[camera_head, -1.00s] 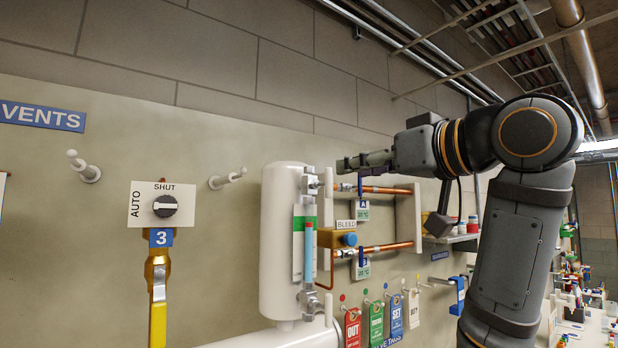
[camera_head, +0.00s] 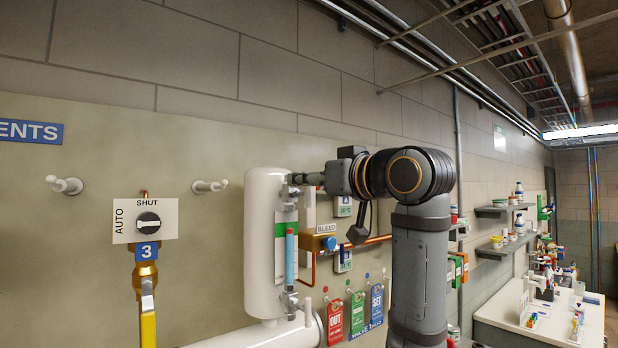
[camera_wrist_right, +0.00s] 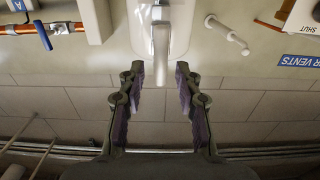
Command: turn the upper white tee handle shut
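The upper white tee handle (camera_wrist_right: 161,45) shows in the right wrist view as a pale bar hanging from a metal valve body, in front of the white vessel. My right gripper (camera_wrist_right: 158,70) is open. Its two fingers stand on either side of the handle, with visible gaps and no clear contact. In the head view my right gripper (camera_head: 304,178) is at the top of the gauge on the white vessel (camera_head: 266,240). There it hides most of the upper valve. The lower valve with its white handle (camera_head: 307,312) is below. My left gripper is not in view.
A blue gauge tube (camera_head: 290,258) runs between the valves. The bleed block (camera_head: 318,243), copper pipes and hanging tags (camera_head: 335,322) are to the right. A white peg (camera_head: 210,186) and the auto/shut switch (camera_head: 148,222) are to the left.

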